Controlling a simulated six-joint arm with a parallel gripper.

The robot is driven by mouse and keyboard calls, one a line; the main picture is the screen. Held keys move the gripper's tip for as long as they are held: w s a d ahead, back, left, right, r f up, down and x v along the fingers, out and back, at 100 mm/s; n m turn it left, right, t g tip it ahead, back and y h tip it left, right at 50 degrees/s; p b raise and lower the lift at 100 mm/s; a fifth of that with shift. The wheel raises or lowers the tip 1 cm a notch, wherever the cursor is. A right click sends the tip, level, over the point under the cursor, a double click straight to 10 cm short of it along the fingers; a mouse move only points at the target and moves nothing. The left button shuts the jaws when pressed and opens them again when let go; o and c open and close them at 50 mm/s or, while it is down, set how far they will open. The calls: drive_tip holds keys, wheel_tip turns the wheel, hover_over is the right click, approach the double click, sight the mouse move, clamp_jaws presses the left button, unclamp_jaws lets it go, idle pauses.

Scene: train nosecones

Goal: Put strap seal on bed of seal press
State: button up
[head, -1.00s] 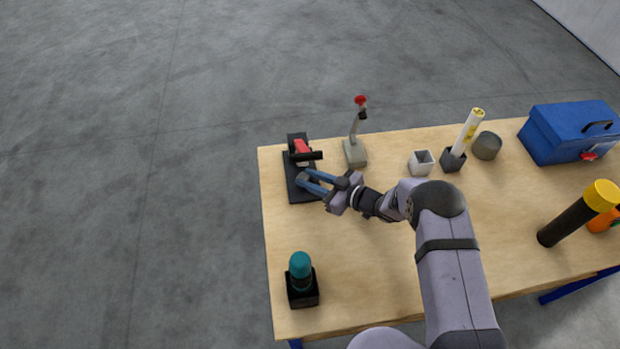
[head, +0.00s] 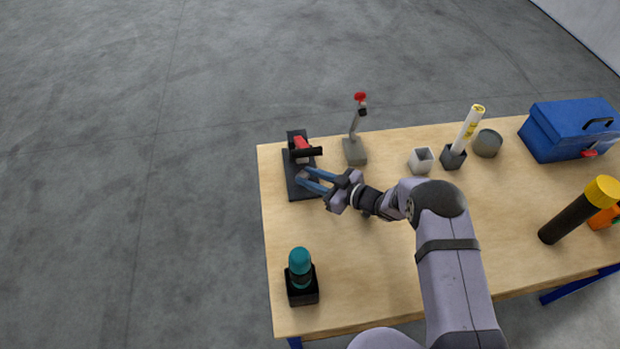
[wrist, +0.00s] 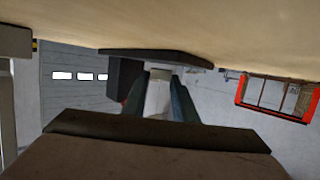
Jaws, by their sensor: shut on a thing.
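The seal press (head: 291,187) stands at the table's left back corner, with a dark flat base, a red part and a black handle bar. Its dark base also shows in the wrist view (wrist: 155,54). My gripper (head: 303,176) has its blue fingers low over the front part of the base, before the red part. In the wrist view, my gripper (wrist: 159,85) is shut on a small pale grey piece, the strap seal (wrist: 158,98). The seal is too small to make out in the head view. I cannot tell whether it touches the bed.
A grey stand with a red-topped lever (head: 355,150) is close to the right of the press. A light grey open box (head: 421,161) and a dark holder (head: 453,158) stand farther right. A teal-topped tool (head: 300,268) sits at front left.

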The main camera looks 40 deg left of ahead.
drive_tip(key=shift+s+d+f+b, duration=0.15)
drive_tip(key=shift+s+f+b, duration=0.1)
drive_tip(key=shift+f, duration=0.25)
drive_tip(key=shift+s+d+f+b, duration=0.1)
drive_tip(key=shift+s+d+f, duration=0.1)
drive_tip(key=shift+f, duration=0.3)
drive_tip(key=o, duration=1.2)
drive_tip(key=shift+w+d+r+p, duration=0.35)
drive_tip(key=shift+d+p, duration=0.3)
drive_tip(key=shift+p, duration=0.25)
drive_tip(key=d+r+p, duration=0.1)
drive_tip(key=d, duration=0.2)
drive_tip(key=d+r+p, duration=0.1)
drive_tip(key=shift+w+d+r+p, duration=0.15)
drive_tip(key=shift+r+p, duration=0.15)
drive_tip(key=shift+p, duration=0.05)
drive_tip(key=shift+d+r+p, duration=0.45)
drive_tip(key=shift+d+r, duration=0.05)
drive_tip(key=shift+d, duration=0.25)
